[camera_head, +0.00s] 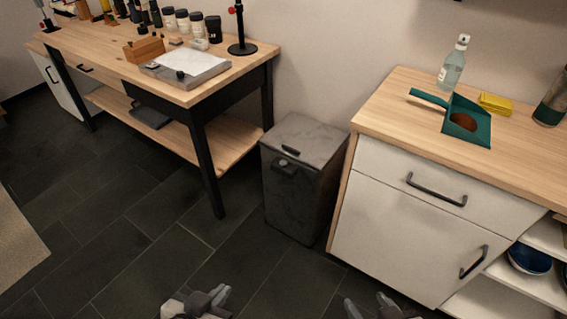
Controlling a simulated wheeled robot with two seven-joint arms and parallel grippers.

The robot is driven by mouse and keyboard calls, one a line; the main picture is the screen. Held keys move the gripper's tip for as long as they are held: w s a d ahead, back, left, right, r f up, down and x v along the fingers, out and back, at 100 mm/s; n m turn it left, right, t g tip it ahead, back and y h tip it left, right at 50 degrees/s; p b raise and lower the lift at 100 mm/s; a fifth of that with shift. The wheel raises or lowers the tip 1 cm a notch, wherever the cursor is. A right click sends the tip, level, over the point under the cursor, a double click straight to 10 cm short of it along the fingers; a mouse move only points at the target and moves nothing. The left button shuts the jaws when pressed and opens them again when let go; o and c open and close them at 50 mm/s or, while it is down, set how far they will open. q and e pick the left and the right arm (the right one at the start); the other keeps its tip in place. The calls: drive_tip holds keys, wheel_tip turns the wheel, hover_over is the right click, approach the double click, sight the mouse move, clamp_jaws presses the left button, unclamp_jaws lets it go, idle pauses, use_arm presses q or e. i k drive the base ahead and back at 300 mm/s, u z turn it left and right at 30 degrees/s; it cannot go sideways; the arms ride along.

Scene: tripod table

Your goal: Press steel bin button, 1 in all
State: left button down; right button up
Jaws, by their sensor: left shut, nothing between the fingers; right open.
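The steel bin (300,190) stands on the dark tiled floor between the wooden table and the white cabinet. Its grey lid (310,137) is down. My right gripper (367,303) is at the bottom edge, open and empty, also apart from the bin.
A wooden table (240,75) with dark legs and several jars stands left of the bin. A white cabinet (400,220) stands close at its right, with a green dustpan (466,121), a bottle (452,65) and a yellow sponge (495,104) on top. The floor before the bin is clear.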

sight(282, 164)
drive_tip(key=i, duration=0.95)
drive_tip(key=z, duration=0.85)
